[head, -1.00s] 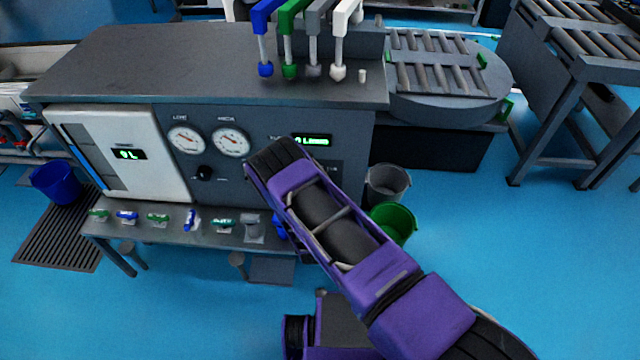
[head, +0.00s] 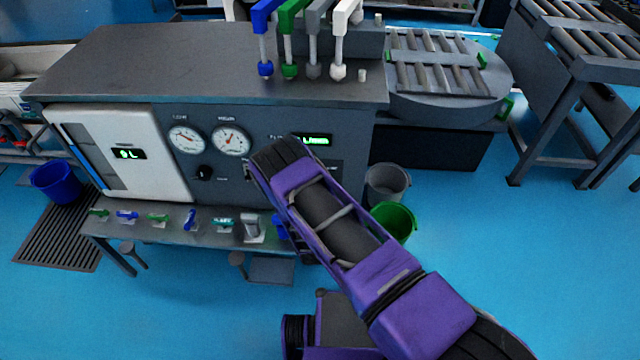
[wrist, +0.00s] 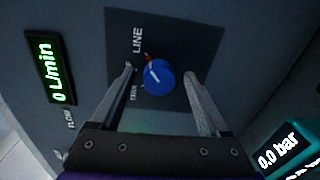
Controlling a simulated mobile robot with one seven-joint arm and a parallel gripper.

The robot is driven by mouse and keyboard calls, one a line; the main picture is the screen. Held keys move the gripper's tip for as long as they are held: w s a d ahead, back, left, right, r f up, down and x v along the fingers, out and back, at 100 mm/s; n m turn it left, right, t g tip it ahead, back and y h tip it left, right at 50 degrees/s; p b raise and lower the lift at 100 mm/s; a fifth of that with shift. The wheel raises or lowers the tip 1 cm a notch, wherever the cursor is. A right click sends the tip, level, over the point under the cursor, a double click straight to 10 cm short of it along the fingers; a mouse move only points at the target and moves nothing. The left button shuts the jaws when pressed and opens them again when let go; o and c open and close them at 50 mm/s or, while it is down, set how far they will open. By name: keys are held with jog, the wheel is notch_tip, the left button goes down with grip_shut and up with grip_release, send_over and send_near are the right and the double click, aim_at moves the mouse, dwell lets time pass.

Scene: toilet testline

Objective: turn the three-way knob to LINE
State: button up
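The three-way knob (wrist: 160,80) is a round blue knob with a white pointer line, on a dark plate in the wrist view. Its pointer slants toward the upper left of that picture, on the side with the labels. The LINE label (wrist: 138,40) is above left of the knob, and a second label, seemingly TANK, is lower left. A small red mark shows at the knob's upper edge. My gripper (wrist: 159,73) is open, with one finger on each side of the knob and a visible gap to both. In the head view my arm hides the knob and gripper.
A green flow display (wrist: 51,70) reads 0 L/min, and a pressure display (wrist: 279,148) reads 0.0 bar. Two gauges (head: 231,140) and a black knob (head: 204,173) are left of my arm. Small valve handles (head: 157,218) line the shelf below. Buckets (head: 394,222) stand right.

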jog(key=s+p, duration=0.2)
jog(key=s, duration=1.5)
jog(key=shift+s+a+r, duration=0.2)
jog(key=shift+r, duration=0.25)
